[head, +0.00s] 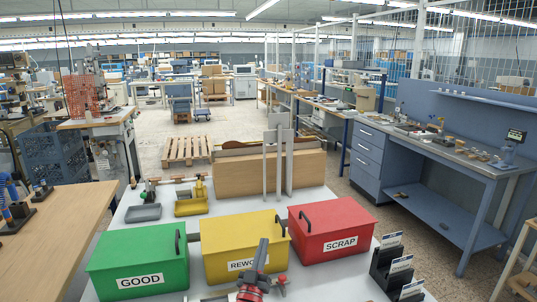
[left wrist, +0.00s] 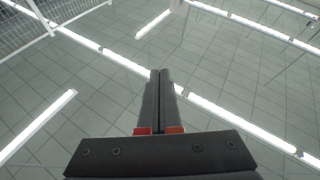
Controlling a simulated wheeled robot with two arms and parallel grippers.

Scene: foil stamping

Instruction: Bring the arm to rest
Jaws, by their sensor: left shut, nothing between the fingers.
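My left gripper (head: 263,243) points upward in the head view, in front of the yellow REWORK box (head: 217,241). Its dark fingers cover part of that box's front and label. In the left wrist view the two fingers (left wrist: 160,74) lie side by side, shut with nothing between them, against the ceiling. My right gripper is in neither view.
A green GOOD box (head: 130,256) and a red SCRAP box (head: 330,222) flank the yellow box on the white table (head: 315,285). Black card holders (head: 385,270) stand at the right edge. A brown box (head: 235,174) stands behind. A wooden table (head: 55,225) is at left.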

